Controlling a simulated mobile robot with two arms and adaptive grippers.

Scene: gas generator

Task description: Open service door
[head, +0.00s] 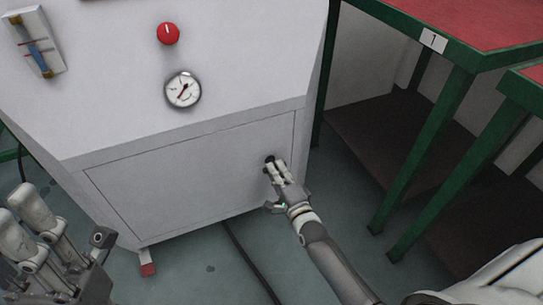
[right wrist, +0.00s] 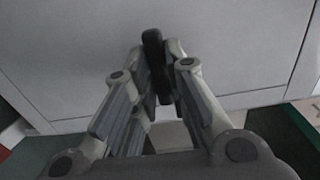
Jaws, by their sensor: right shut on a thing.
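The service door (head: 180,185) is the wide grey panel low on the front of the white generator cabinet, and its outline seam looks closed. Its black knob (head: 269,160) sits near the panel's right edge. My right gripper (head: 275,172) is at the knob, and in the right wrist view its fingers are shut on the dark knob (right wrist: 154,55). The panel also fills the upper part of the right wrist view (right wrist: 80,60). My left gripper (head: 40,240) is at the lower left of the head view, away from the door; its fingertips are unclear.
Above the door are a red knob (head: 168,34), a round gauge (head: 183,90) and a flow tube (head: 36,45). A green-framed table (head: 455,60) stands close on the right. A dark cable (head: 250,262) runs along the floor, with open floor in front of the cabinet.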

